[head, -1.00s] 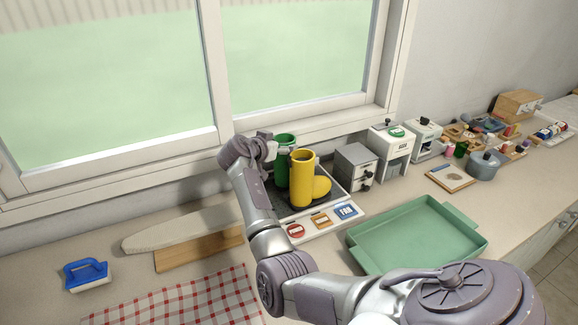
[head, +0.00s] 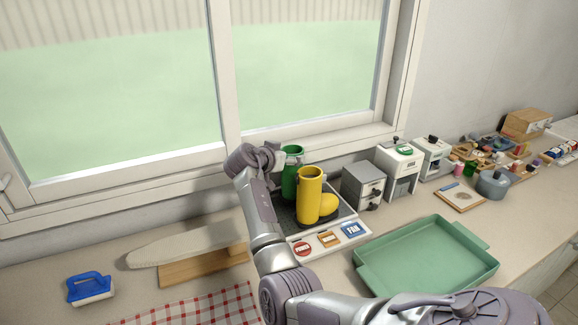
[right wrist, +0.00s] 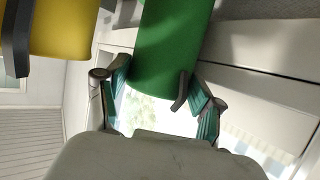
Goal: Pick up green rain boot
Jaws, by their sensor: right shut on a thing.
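The green rain boot (head: 289,182) stands upright at the back of a dark mat, behind the yellow boot (head: 309,196). Its lower part is hidden by the yellow boot, so I cannot tell whether it touches the mat. My right gripper (head: 275,154) is at the upper left of the green boot, shut on its shaft. In the right wrist view the green boot (right wrist: 172,45) lies between the two fingers, with the yellow boot (right wrist: 62,28) to its left. My left gripper is not in view.
The boot drying unit (head: 329,241) has labelled buttons in front. Grey and white boxes (head: 362,184) stand close to its right. A green tray (head: 425,258) is at the front right.

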